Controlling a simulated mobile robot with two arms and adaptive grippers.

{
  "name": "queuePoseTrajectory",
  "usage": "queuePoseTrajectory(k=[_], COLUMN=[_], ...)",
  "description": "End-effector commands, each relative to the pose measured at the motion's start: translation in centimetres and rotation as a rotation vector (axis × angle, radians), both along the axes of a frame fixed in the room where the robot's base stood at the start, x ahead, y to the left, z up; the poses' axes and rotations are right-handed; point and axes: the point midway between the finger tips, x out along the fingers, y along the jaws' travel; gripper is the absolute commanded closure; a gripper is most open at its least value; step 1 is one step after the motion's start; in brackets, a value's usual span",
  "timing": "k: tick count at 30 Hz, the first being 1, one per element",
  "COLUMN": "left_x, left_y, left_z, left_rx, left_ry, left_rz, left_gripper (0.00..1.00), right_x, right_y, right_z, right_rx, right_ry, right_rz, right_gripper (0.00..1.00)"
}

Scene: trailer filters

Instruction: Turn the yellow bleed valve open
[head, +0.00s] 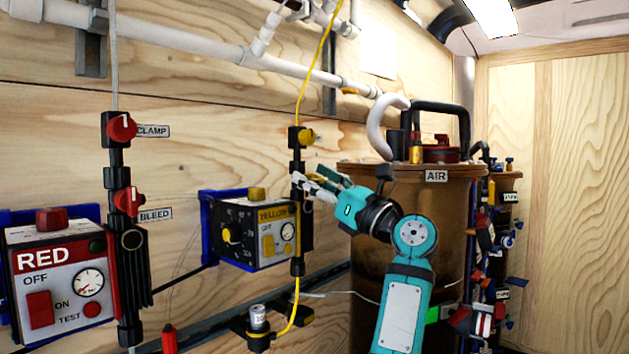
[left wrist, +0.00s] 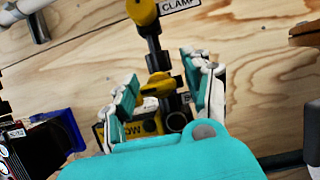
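The yellow bleed valve (left wrist: 158,84) sits on a black vertical fitting in the left wrist view, below the yellow clamp valve (left wrist: 143,10). My left gripper (left wrist: 166,92) is open, with one finger on each side of the bleed valve's handle. I cannot tell whether either finger touches it. In the head view my left gripper (head: 314,186) is at the yellow column and hides most of the bleed valve. The clamp valve (head: 306,136) shows above it. The bleed label is mostly covered by a finger in the wrist view. My right gripper is not in view.
The yellow control box (head: 258,232) is left of the column, close to my gripper. A yellow hose (head: 314,66) runs up from the column. The red column (head: 118,177) and red box (head: 62,272) stand further left. The brown AIR tank (head: 420,230) is right, behind my arm.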

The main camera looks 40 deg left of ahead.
Motion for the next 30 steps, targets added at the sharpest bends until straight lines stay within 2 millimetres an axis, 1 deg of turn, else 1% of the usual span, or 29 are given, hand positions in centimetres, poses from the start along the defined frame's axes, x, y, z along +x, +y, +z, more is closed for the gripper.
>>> queuePoseTrajectory(k=[8, 11, 14, 24, 27, 30], left_x=[0.0, 0.0, -0.1, -0.5, -0.6, -0.7], left_y=[0.0, -0.5, -1.7, -8.2, -9.6, -10.5], left_z=[0.0, -0.2, -0.7, -3.4, -4.0, -4.4], left_rx=[0.000, 0.000, 0.000, -0.001, -0.002, 0.000], left_ry=[0.000, 0.000, 0.001, 0.002, 0.001, 0.002], left_rz=[0.000, -0.001, -0.003, -0.004, -0.003, -0.001], left_gripper=[0.44, 0.44, 0.44, 0.44, 0.44, 0.44], right_x=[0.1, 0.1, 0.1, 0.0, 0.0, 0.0], right_y=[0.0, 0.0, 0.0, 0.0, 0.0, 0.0], right_z=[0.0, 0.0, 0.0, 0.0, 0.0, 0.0], right_rx=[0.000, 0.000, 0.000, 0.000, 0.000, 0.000], right_ry=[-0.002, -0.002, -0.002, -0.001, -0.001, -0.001], right_rz=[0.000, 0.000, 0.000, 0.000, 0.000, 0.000], right_gripper=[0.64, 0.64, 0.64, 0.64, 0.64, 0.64])
